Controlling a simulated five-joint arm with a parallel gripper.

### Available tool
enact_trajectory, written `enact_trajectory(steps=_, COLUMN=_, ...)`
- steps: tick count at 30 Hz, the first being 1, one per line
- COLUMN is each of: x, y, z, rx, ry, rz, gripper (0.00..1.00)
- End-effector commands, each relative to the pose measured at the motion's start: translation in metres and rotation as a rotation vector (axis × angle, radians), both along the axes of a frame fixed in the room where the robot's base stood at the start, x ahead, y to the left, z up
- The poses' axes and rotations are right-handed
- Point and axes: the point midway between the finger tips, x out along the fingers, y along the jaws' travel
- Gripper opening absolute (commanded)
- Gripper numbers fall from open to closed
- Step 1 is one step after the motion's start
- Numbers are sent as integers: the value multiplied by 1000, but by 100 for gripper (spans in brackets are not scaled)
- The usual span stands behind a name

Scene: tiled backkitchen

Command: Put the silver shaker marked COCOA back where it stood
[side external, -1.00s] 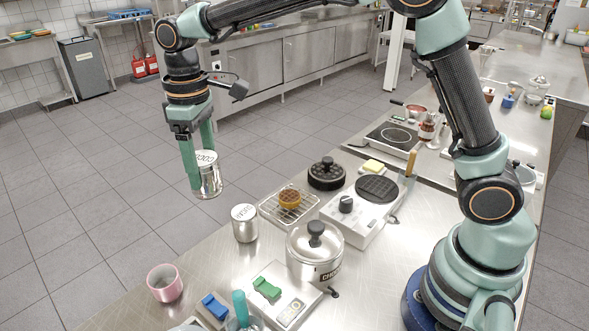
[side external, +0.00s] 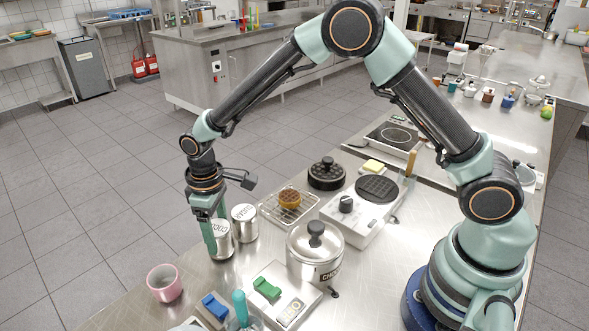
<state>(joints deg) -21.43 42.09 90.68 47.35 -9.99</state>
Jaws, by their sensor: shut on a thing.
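The silver COCOA shaker (side external: 222,243) is upright between the fingers of my gripper (side external: 220,243), which is shut on it. It is at the counter's left edge area, just left of and in front of a second silver shaker marked SUGAR (side external: 244,222). The two shakers are very close; I cannot tell whether they touch. The base of the COCOA shaker looks at or just above the steel counter (side external: 190,268); I cannot tell for certain. One finger hides part of its left side.
A pink cup (side external: 165,283) stands in front and left. A lidded steel pot (side external: 314,252) is to the right. A waffle on a wire rack (side external: 289,198) sits behind. Bare counter lies between cup and shakers.

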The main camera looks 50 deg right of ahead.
Motion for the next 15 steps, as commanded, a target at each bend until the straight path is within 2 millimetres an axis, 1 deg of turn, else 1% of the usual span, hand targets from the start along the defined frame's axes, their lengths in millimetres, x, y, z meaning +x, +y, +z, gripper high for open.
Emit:
enact_trajectory(steps=2, x=0, y=0, z=-4, rx=1, ry=-2, rz=0, gripper=6)
enact_trajectory(steps=13, x=0, y=0, z=-7, rx=1, ry=-2, rz=0, gripper=6)
enact_trajectory(steps=14, x=0, y=0, z=-7, rx=1, ry=-1, rz=0, gripper=75)
enact_trajectory(steps=15, x=0, y=0, z=-7, rx=1, ry=-2, rz=0, gripper=90)
